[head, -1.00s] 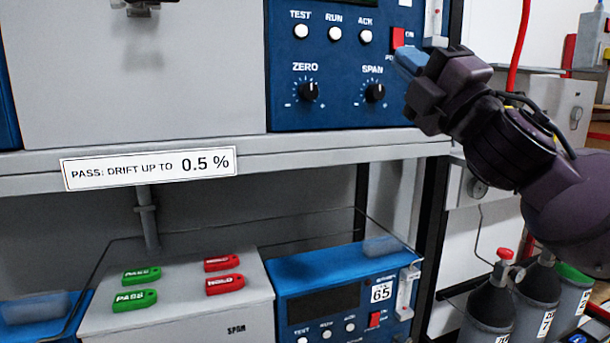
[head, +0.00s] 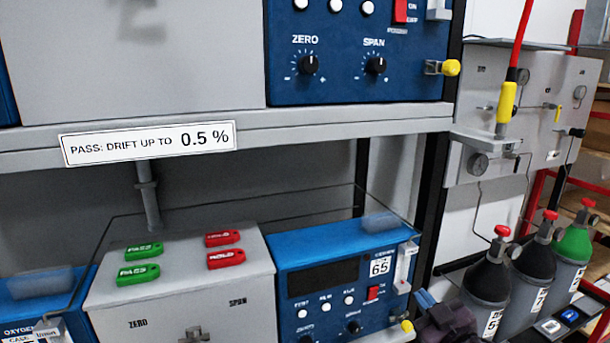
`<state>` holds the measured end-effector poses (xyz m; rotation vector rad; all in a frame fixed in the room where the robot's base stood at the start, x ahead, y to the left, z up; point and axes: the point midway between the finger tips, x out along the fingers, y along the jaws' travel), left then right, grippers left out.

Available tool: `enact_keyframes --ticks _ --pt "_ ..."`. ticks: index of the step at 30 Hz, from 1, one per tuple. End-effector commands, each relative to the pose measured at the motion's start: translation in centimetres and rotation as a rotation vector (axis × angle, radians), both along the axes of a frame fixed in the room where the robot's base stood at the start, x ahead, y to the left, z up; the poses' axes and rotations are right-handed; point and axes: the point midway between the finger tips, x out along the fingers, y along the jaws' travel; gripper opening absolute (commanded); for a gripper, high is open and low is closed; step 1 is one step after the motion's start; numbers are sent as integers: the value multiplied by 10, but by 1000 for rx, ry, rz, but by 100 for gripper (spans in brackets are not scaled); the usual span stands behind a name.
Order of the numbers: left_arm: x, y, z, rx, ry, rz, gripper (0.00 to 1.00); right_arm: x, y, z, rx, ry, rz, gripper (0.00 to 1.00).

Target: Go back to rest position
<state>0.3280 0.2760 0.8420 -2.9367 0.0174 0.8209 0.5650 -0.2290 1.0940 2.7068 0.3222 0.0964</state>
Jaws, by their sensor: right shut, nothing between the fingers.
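My right gripper (head: 426,303) is low in the head view, right of centre, beside the lower blue analyser (head: 345,255) marked 65. Its blue fingertips are shut and hold nothing. Most of my right arm is below the picture's edge. My left gripper does not show. The upper blue analyser (head: 335,70) with the ZERO and SPAN knobs stands on the shelf, and nothing covers its front.
The grey shelf edge (head: 330,124) bears a label (head: 149,143). Green PASS tags (head: 138,275) and red HOLD tags (head: 226,258) lie on a grey box. Gas cylinders (head: 487,283) stand at the lower right, close to my right gripper. A grey panel (head: 530,100) hangs behind.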

Motion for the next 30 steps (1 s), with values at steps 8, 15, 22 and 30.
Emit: enact_keyframes --ticks 8,15,22,30 --pt "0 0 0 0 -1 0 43 -83 -28 -132 148 274 -144 0" --pt "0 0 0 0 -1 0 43 -175 -42 -214 230 477 -272 0" --pt "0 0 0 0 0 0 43 -230 -46 -248 252 581 -328 0" --pt "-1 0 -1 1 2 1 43 -238 -48 -253 250 596 -333 0"
